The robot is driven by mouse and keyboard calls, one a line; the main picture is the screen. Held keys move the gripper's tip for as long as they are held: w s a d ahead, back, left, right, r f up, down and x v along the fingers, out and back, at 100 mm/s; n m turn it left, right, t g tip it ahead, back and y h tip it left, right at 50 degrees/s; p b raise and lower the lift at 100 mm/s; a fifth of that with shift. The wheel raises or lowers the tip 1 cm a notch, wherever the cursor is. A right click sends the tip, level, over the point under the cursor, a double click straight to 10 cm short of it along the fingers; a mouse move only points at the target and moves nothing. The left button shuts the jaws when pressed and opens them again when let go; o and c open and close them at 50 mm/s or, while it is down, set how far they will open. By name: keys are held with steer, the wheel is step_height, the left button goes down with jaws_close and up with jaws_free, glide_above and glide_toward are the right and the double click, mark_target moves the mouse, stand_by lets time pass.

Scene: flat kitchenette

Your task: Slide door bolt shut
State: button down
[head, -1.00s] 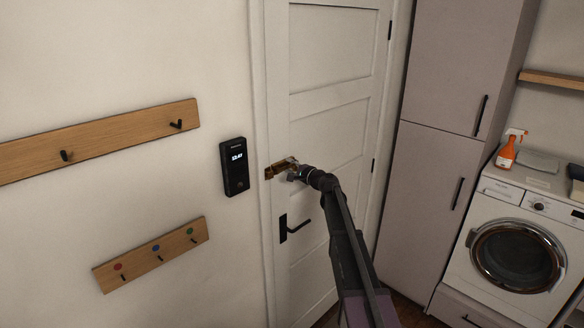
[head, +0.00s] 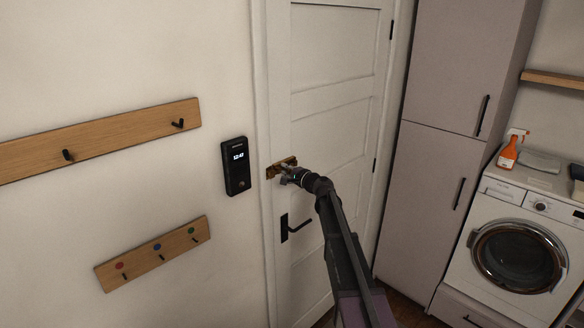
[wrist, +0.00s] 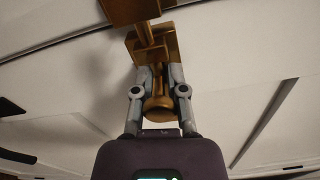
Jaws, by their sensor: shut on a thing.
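The brass door bolt (head: 288,161) sits on the white door near its left edge, above the black door handle (head: 297,226). In the wrist view its plate (wrist: 168,50) and round knob (wrist: 157,110) show. The brass keeper (wrist: 128,9) is at the top of that view, and the bolt rod (wrist: 145,34) spans from the plate to it. How far the rod goes in is unclear. My gripper (wrist: 157,78) is shut on the bolt knob, with a grey finger on each side. In the head view my gripper (head: 284,177) partly covers the bolt.
A black keypad (head: 235,166) is on the wall left of the door frame. Wooden hook rails (head: 110,134) are further left. A tall grey cabinet (head: 455,80) and a washing machine (head: 515,245) stand to the right. The door (head: 335,80) looks closed.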

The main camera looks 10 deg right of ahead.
steer(key=shift+s+a, duration=0.15)
steer(key=c, duration=0.8)
jaws_free()
steer(key=shift+a, duration=0.1)
steer(key=shift+o, duration=0.2)
steer(key=v, duration=1.2)
